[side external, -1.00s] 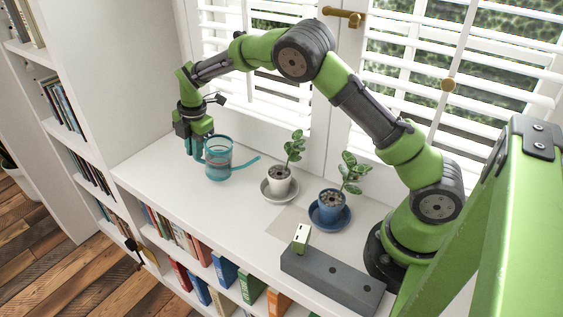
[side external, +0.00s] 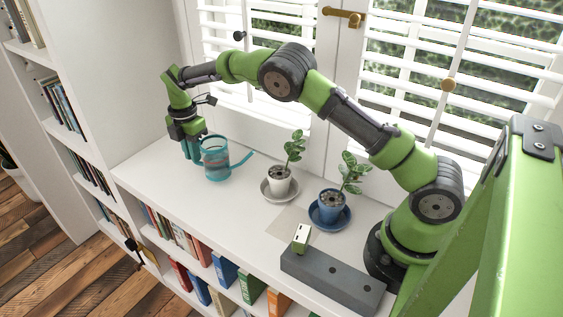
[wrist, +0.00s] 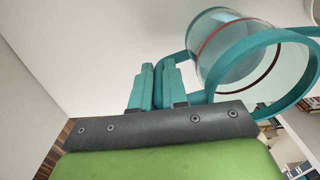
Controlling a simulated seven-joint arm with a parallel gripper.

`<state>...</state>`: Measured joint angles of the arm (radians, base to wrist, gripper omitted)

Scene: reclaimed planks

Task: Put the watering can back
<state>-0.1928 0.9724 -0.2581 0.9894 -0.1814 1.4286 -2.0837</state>
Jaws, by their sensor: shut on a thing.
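The watering can (side external: 216,162) is teal and see-through, with a long spout pointing right. It is upright at the far left part of the white sill top; I cannot tell whether its base touches the surface. My gripper (side external: 193,152) is on the can's left side, shut on its handle. In the wrist view the can (wrist: 236,55) fills the upper right, its open rim facing the camera, with a red line around the body. The teal fingers of my gripper (wrist: 156,84) are close together beside it, and the held part of the handle is mostly hidden.
A white pot with a plant (side external: 279,181) stands on a saucer right of the can. A blue pot with a plant (side external: 331,206) stands on a blue saucer further right. A grey block (side external: 332,281) lies near the front edge. Window blinds (side external: 270,60) rise behind.

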